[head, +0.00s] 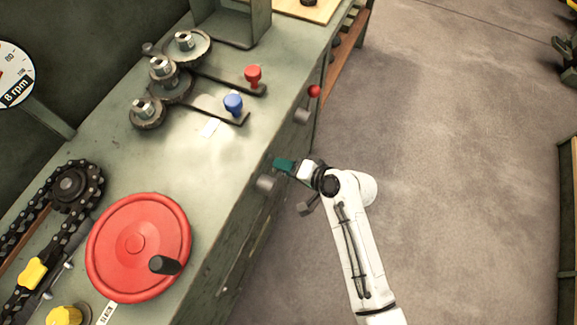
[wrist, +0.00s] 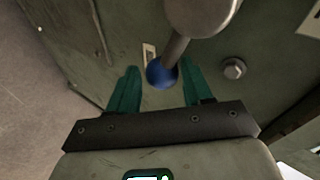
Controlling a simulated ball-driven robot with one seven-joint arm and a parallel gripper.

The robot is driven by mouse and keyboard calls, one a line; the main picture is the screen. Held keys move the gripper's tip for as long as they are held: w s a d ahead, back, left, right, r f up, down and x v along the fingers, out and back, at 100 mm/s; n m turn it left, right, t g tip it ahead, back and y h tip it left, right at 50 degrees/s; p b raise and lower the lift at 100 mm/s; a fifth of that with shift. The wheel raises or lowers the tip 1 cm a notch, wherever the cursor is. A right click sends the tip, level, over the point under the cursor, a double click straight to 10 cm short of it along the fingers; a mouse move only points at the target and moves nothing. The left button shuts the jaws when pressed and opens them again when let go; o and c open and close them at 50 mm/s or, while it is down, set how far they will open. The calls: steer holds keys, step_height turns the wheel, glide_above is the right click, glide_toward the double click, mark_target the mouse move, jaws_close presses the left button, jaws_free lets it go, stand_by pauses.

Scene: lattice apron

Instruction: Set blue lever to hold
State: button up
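The blue lever is a metal rod from a rounded grey hub, with a blue ball (wrist: 162,74) at its end, in the wrist view. My gripper (wrist: 160,84) has its two green fingers apart, one on each side of the ball, with a gap visible on both sides. In the head view my gripper (head: 284,165) is at the front face of the green bench, beside a grey hub (head: 266,183). The blue ball is not visible there. A pale slotted plate (wrist: 149,55) lies behind the lever in the wrist view; any marking on it is unreadable.
A red-ball lever (head: 314,91) stands farther along the same front face. On the bench top are a blue knob (head: 233,103), a red knob (head: 253,74), gears (head: 170,82) and a red handwheel (head: 137,245). A bolt head (wrist: 233,68) sits right of the lever.

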steer(key=p+v, duration=0.1)
steer(key=v, duration=1)
stand_by(0.4)
